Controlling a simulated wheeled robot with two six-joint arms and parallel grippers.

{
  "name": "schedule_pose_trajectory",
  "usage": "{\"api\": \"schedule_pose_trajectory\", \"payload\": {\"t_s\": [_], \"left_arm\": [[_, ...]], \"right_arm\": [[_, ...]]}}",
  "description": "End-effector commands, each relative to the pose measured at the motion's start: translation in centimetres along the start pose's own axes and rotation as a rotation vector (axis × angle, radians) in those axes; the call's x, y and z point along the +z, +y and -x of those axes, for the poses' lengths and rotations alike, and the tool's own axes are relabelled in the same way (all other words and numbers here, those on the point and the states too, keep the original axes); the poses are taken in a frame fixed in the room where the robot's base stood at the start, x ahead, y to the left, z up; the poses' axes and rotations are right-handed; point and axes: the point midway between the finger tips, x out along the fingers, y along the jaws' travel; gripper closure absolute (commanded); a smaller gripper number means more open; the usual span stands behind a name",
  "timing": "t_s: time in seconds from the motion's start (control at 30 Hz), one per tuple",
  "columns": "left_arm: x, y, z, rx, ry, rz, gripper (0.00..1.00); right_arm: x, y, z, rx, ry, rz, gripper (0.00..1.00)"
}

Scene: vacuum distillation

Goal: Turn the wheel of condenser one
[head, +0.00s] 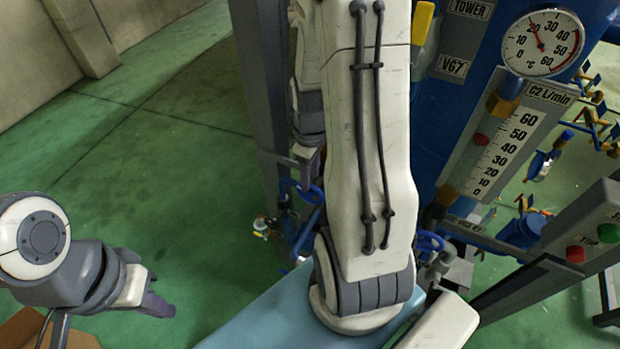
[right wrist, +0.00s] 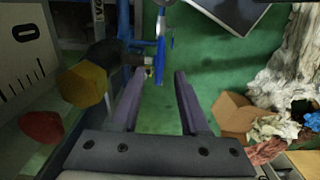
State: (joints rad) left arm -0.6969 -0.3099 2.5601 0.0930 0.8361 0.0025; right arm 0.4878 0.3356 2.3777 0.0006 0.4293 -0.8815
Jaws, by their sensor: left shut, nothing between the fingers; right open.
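A blue hand wheel (right wrist: 160,48) shows nearly edge-on in the right wrist view, just beyond my right gripper's fingertips and roughly between their lines. My right gripper (right wrist: 153,72) is open with nothing between its fingers. In the head view a blue wheel (head: 312,192) shows just below the right gripper (head: 307,158), partly hidden behind my white right arm. Which condenser it belongs to cannot be read. My left gripper (head: 163,308) is shut and empty at the lower left, far from the wheel.
The blue tower (head: 455,110) stands right of my arm, with a dial gauge (head: 543,42) and flow meter (head: 490,150). A cardboard box (right wrist: 235,115) lies right. Green floor is open at left.

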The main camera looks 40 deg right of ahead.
Motion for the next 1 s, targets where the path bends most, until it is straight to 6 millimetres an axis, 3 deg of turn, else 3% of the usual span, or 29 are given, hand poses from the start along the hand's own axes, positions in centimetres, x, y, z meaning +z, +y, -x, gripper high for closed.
{"api": "schedule_pose_trajectory", "payload": {"t_s": [0.2, 0.53, 0.63, 0.67, 1.0], "left_arm": [[0.0, 0.0, 0.2, 0.0, 0.0, 0.0, 1.0], [0.0, 0.0, 0.2, 0.0, 0.0, 0.0, 1.0], [0.0, 0.0, 0.2, 0.0, 0.0, 0.0, 1.0], [0.0, 0.0, 0.2, 0.0, 0.0, 0.0, 1.0], [0.0, 0.0, 0.4, 0.0, 0.0, 0.0, 1.0]], "right_arm": [[0.0, 0.0, -2.1, -0.001, -0.001, 0.0, 0.55], [0.0, 0.0, -2.4, 0.001, 0.001, 0.0, 0.55], [-0.1, 0.0, -2.4, 0.001, 0.001, 0.0, 0.93], [-0.1, 0.0, -2.4, 0.001, 0.001, 0.0, 1.0], [-0.1, 0.0, -2.3, 0.0, -0.016, 0.001, 1.0]]}}
